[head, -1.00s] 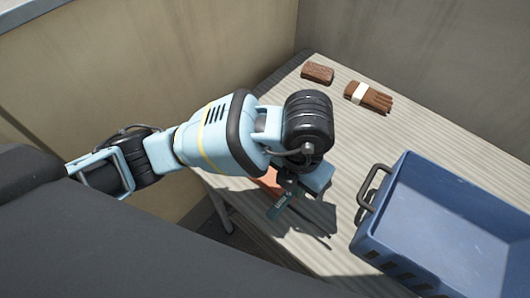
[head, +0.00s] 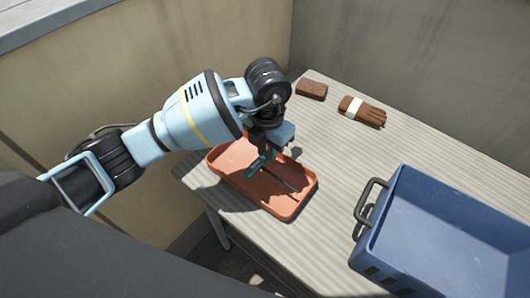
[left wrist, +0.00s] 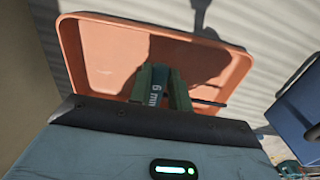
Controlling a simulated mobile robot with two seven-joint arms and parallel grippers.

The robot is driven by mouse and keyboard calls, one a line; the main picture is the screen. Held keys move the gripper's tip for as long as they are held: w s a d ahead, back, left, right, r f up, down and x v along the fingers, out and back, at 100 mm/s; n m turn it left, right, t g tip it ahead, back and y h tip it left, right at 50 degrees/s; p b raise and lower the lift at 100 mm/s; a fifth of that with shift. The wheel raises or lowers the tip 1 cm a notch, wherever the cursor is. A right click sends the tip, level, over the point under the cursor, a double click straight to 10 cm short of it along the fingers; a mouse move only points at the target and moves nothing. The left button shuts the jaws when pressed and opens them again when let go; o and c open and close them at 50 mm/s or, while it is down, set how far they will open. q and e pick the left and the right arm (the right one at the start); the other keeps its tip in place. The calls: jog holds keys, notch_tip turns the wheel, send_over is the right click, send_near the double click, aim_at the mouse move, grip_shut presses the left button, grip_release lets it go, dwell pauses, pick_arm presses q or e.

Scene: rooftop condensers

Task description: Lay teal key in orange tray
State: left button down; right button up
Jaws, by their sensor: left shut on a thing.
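The teal key (head: 259,164) has a dark thin shaft and a label reading "6 mm" that shows in the left wrist view (left wrist: 156,92). My left gripper (head: 264,155) is shut on its teal handle. The key is over the inside of the orange tray (head: 229,184), with the shaft pointing toward the tray's near right end. I cannot tell whether the key touches the tray floor. The tray also shows in the left wrist view (left wrist: 88,65), partly hidden by the gripper. My right gripper is not in view.
A blue crate (head: 425,205) with a dark handle stands on the slatted table right of the tray. A brown brush or block (head: 311,90) and brown gloves (head: 363,112) lie at the back. Walls stand behind the table. Bare table lies between tray and crate.

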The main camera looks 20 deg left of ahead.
pick_arm(q)
jog(key=shift+w+a, duration=0.1)
jog(key=shift+w+a+f, duration=0.15)
jog(key=shift+w+f, duration=0.05)
jog(key=shift+f, duration=0.7)
jog(key=shift+w+a+f, duration=0.15)
jog(key=shift+w+f, duration=0.05)
jog(key=shift+f, duration=0.7)
jog(key=shift+f, duration=0.2)
jog(key=c, duration=1.3)
grip_release()
jog(key=shift+r, duration=0.15)
notch_tip(320, 180, up, 12)
jog(key=shift+r+p, duration=0.1)
jog(key=shift+p, duration=0.25)
